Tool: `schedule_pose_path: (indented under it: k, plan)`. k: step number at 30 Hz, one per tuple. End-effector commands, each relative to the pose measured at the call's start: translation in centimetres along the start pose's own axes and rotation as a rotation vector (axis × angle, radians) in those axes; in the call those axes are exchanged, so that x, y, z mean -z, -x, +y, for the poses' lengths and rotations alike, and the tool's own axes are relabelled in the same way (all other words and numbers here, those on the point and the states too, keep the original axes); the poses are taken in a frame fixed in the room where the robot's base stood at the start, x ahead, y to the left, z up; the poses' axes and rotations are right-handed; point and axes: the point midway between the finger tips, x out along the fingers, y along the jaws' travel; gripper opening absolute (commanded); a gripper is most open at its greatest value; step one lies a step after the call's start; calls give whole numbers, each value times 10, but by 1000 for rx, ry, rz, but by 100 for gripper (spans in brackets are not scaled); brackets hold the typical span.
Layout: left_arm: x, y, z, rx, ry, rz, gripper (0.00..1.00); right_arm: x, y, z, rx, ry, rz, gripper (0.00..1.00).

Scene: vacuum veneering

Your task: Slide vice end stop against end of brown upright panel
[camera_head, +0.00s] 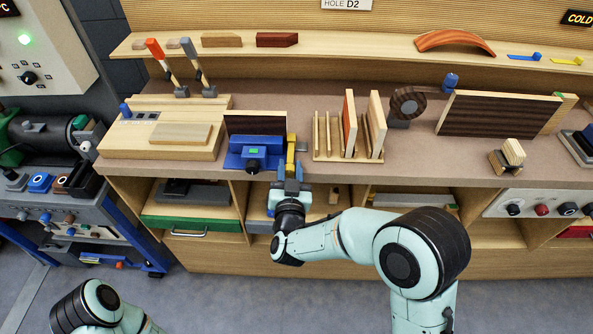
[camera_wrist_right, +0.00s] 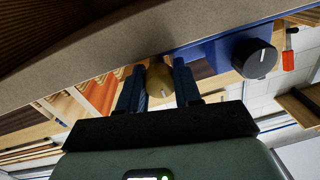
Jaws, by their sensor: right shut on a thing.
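The blue vice (camera_head: 255,152) sits at the bench's front edge, with a dark knob on its front; it also shows in the right wrist view (camera_wrist_right: 215,52). The brown upright panel (camera_head: 256,122) stands on edge in it. The yellow end stop (camera_head: 291,155) is at the vice's right side, close to the panel's right end; I cannot tell whether they touch. My right gripper (camera_head: 291,180) is shut on the end stop's yellow knob, which shows between its fingers in the right wrist view (camera_wrist_right: 160,78). My left gripper is out of view.
A wooden rack (camera_head: 333,140) with upright boards stands right of the stop. A pale wooden board (camera_head: 180,133) lies left of the vice, with two upright-handled tools behind it. A dark striped panel (camera_head: 495,114) stands at the right. The bench between rack and vice is narrow.

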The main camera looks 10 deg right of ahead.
Motion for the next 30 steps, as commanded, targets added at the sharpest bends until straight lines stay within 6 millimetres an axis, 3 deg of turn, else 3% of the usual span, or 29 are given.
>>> schedule_pose_path:
  k: [3,6,15,19,30]
  plan:
    - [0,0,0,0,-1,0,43,0,1,-2,5,-1,-2,26]
    - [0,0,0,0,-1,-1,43,0,1,-2,5,-1,-2,59]
    - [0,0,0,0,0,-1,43,0,1,-1,3,-1,-2,59]
    - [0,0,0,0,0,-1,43,0,11,-1,5,-2,-3,59]
    - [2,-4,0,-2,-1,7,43,-1,89,-2,8,-1,-4,59]
